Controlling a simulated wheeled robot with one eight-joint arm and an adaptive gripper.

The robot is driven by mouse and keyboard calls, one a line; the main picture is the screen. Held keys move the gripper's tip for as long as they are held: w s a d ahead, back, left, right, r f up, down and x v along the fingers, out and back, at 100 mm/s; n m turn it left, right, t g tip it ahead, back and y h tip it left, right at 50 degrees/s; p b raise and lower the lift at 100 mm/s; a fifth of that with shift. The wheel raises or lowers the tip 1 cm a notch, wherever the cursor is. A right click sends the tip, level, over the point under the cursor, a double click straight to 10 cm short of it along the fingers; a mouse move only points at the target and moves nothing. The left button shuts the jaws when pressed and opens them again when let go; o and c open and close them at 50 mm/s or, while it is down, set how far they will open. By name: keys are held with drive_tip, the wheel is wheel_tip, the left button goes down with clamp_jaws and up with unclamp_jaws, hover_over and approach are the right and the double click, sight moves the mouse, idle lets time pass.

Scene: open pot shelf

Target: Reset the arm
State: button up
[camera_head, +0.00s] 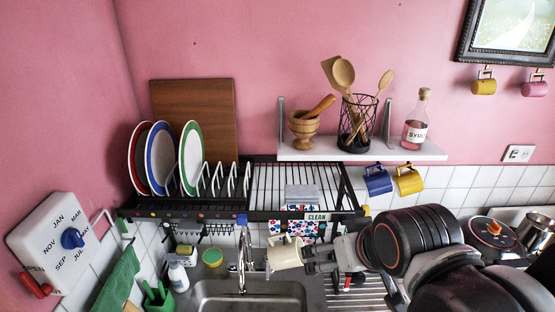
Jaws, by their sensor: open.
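My gripper (313,261) is at the lower middle, in front of the rack and above the right side of the sink area. My dark arm reaches in from the lower right. The gripper's jaws are open and point left. A cream mug (286,254) shows right at the fingertips; I cannot tell whether they touch it or what bears it. My arm hides part of the wall and counter at the right.
The black dish rack (262,213) holds several plates (160,158) at left. A white shelf (365,151) above carries a mortar (304,127), a wire utensil basket (353,125) and a syrup bottle (416,120). Blue (377,182) and yellow (409,181) mugs hang below. The faucet (242,258) stands left of my gripper.

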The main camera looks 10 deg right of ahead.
wheel_tip(320, 180, down, 31)
drive_tip(key=b, duration=3)
